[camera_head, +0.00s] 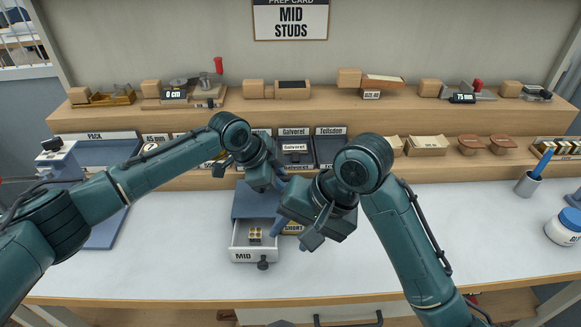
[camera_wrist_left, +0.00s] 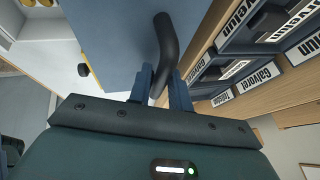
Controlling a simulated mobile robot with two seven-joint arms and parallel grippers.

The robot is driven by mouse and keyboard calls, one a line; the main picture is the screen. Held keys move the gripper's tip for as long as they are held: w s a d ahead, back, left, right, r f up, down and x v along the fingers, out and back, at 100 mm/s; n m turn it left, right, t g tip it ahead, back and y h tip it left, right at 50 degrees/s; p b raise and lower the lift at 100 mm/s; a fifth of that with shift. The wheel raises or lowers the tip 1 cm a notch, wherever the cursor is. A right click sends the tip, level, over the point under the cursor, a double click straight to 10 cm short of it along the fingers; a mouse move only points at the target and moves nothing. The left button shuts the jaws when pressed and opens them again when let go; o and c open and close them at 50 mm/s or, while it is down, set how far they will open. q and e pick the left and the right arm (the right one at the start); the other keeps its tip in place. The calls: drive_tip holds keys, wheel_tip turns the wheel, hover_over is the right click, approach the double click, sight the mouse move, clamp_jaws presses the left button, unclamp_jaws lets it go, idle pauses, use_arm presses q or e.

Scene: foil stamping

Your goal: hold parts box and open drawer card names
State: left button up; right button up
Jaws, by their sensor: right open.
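The prep card (camera_head: 290,16) on the back wall reads MID STUDS. The blue-grey parts box (camera_head: 247,203) stands on the white table; its top also shows in the left wrist view (camera_wrist_left: 105,40). Its drawer labelled MID (camera_head: 243,255) is pulled out, with a dark knob (camera_head: 263,265) on its front and small brass studs (camera_head: 255,234) inside. My left gripper (camera_wrist_left: 160,85) is shut on the box's dark bent handle (camera_wrist_left: 168,40). My right gripper (camera_head: 278,226) is open beside the box, right of the drawer and apart from the knob. My right arm partly hides the box's right side and a yellow SHORT label (camera_head: 293,227).
A pen cup (camera_head: 528,184) and white jar (camera_head: 563,226) stand at the right. The table front is clear beside the drawer.

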use_arm(q)
drive_tip(key=o, duration=0.4)
drive_tip(key=shift+r, duration=0.1)
